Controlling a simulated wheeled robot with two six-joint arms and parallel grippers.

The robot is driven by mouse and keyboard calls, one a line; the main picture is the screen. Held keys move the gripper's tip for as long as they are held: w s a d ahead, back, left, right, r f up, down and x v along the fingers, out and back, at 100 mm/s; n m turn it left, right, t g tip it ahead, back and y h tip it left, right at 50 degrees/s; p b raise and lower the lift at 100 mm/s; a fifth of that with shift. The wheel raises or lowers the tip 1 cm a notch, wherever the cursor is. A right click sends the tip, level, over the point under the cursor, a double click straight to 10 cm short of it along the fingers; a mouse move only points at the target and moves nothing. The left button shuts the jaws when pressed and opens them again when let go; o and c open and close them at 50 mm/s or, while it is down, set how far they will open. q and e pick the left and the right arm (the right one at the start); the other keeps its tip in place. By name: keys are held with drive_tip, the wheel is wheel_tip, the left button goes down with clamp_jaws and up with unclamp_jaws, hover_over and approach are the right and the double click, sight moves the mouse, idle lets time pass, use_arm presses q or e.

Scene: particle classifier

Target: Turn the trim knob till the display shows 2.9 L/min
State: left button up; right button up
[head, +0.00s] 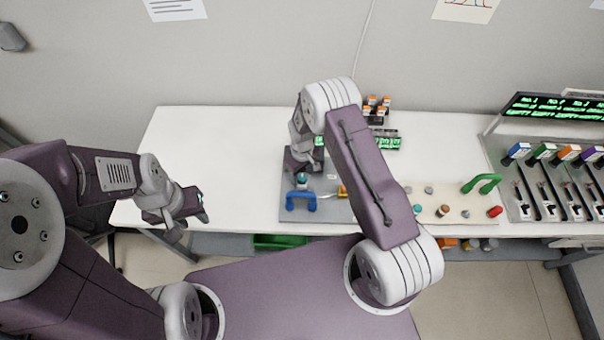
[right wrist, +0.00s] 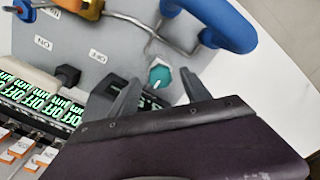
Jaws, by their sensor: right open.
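The trim knob is a teal dial (right wrist: 159,75) with a pale pointer mark on a grey panel in the right wrist view. In the head view the teal knob (head: 302,178) shows just under my right gripper. My right gripper (right wrist: 160,78) is open. Its two dark fingers lie on either side of the knob in the picture; I cannot tell whether they touch it. A green-lit display (right wrist: 151,101) shows between the fingers, mostly hidden, and its reading is not legible. My left gripper (head: 188,224) seems open and empty, off the table's front left edge.
A blue handle (right wrist: 228,22) and a bent metal pipe (right wrist: 146,22) stand close to the knob. A green-lit block (right wrist: 40,103) lies beside the panel. The table's left part (head: 215,150) is clear.

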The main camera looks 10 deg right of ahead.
drive_tip(key=shift+s+f, duration=0.1)
drive_tip(key=shift+f, duration=0.45)
clamp_jaws()
drive_tip(key=shift+m, duration=0.3)
drive_tip(key=m+b, duration=0.2)
drive_tip(key=shift+f+m, duration=0.1)
drive_tip(key=shift+m, duration=0.3)
drive_tip(key=m+b, duration=0.2)
drive_tip(key=m, duration=0.3)
drive_tip(key=shift+m, duration=0.3)
drive_tip(key=m+b, duration=0.1)
drive_tip(key=m, duration=0.4)
drive_tip(key=shift+b, duration=0.35)
drive_tip(key=m+b, duration=0.1)
drive_tip(key=m, duration=0.4)
drive_tip(key=shift+r+m, duration=0.2)
drive_tip(key=shift+m, duration=0.2)
